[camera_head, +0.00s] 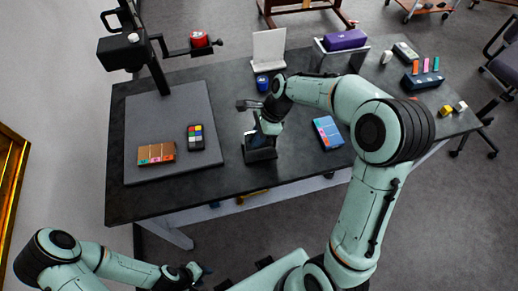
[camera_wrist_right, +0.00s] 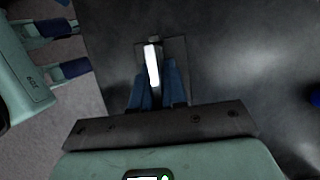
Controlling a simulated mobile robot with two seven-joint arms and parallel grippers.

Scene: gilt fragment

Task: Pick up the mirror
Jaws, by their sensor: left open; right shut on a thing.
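My right gripper (camera_head: 257,135) reaches down over the table at a small black stand (camera_head: 260,155). In the right wrist view its blue fingers are shut on a thin upright piece with a bright white edge (camera_wrist_right: 152,65), which I take to be the mirror. The piece stands at the dark stand (camera_wrist_right: 176,50); whether it is clear of the stand I cannot tell. In the head view the fingers hide most of it. My left gripper (camera_head: 205,272) is open and empty, low in front of the table; it also shows in the right wrist view (camera_wrist_right: 75,48).
The dark table (camera_head: 225,185) carries a grey mat (camera_head: 165,120) at left with a camera stand (camera_head: 150,60), a brown box (camera_head: 156,153) and a colour card (camera_head: 195,137). A blue card (camera_head: 327,132) lies right of the stand. A blue jar (camera_head: 262,83) stands behind.

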